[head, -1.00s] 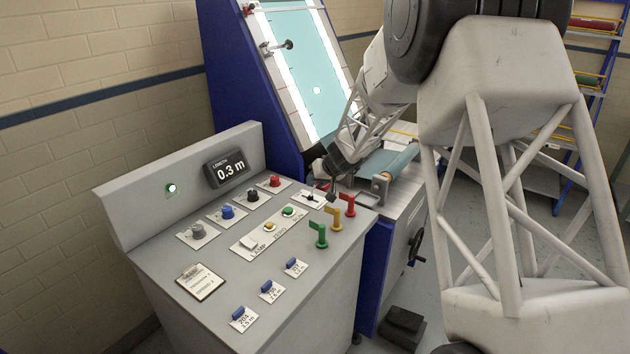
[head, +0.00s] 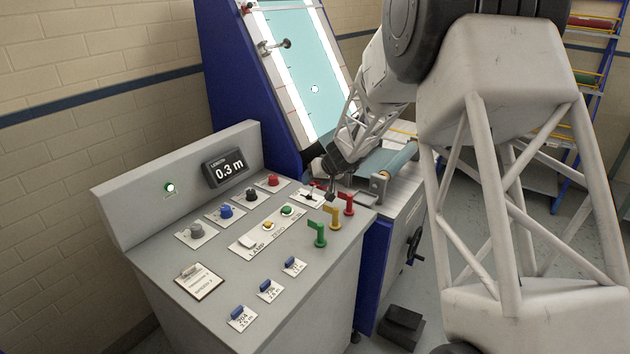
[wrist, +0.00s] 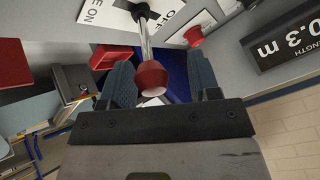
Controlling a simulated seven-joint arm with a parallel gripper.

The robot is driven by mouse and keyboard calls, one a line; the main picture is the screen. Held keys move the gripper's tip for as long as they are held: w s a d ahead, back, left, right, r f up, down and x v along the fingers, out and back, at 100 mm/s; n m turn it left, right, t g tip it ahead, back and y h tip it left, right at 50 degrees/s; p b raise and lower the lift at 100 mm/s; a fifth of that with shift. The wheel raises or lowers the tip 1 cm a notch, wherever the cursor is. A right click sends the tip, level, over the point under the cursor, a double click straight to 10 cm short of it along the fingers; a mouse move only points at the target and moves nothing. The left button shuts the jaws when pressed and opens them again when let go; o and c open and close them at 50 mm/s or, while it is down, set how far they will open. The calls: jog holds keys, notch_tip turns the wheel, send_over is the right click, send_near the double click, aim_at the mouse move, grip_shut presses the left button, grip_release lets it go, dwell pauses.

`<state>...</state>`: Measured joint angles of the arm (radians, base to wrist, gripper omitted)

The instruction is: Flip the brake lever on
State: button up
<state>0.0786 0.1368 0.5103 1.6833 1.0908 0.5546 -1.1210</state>
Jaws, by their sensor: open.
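The brake lever is a metal rod with a red knob (wrist: 151,77) in the wrist view. Its black base sits on a white plate marked ON on one side and OFF on the other. My gripper (wrist: 162,84) is open, with one blue ribbed finger on each side of the knob; a gap shows and I cannot tell any contact. In the head view my gripper (head: 330,192) is low over the back right of the panel, beside the lever's plate (head: 303,199), and partly hides the lever. I cannot tell which label the lever leans toward.
Green (head: 318,234), yellow (head: 333,216) and red (head: 347,203) handles stand close in front of my gripper. Several knobs and switches cover the grey panel (head: 290,330). A display (head: 224,168) reads 0.3 m. The blue-framed machine stands behind.

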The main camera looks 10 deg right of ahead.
jog(key=v, duration=0.7)
jog(key=shift+s+r, duration=0.15)
jog(key=shift+r, duration=0.15)
jog(key=shift+d, duration=0.15)
jog(key=s+a+r+g, duration=0.1)
jog(key=s+r, duration=0.3)
jog(key=s, duration=0.4)
jog(key=s+a+r+h, duration=0.15)
jog(key=s+r, duration=0.25)
jog(key=s, duration=0.4)
jog(key=s+a+r+g, duration=0.1)
jog(key=s+r, duration=0.2)
jog(key=s, duration=0.5)
jog(key=s+d+m+g+h, duration=0.1)
jog(key=s+h, duration=0.3)
jog(key=s, duration=2.4)
jog(key=shift+s+d+m, duration=0.3)
jog(key=shift+d+m, duration=0.2)
jog(key=shift+d, duration=0.05)
